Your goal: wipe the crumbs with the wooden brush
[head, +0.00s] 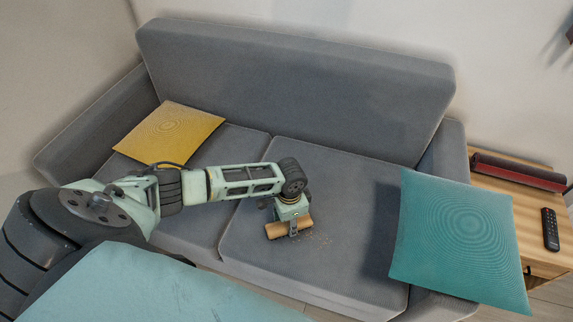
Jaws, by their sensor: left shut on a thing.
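The wooden brush (281,231) is a tan, rounded piece low over the grey sofa's right seat cushion. My left gripper (293,230) reaches in from the left and points down, shut on the brush. The crumbs (318,239) are small tan specks on the seat cushion, just right of the brush and around its lower right side. Whether the bristles touch the cushion cannot be told. The brush's underside is hidden. My right gripper is not in view.
The grey sofa (290,85) has a yellow pillow (168,133) at left and a teal pillow (460,240) at right. A wooden side table (530,215) holds a black remote (550,230) and a dark red object (518,172). The right seat cushion (340,190) is clear behind the crumbs.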

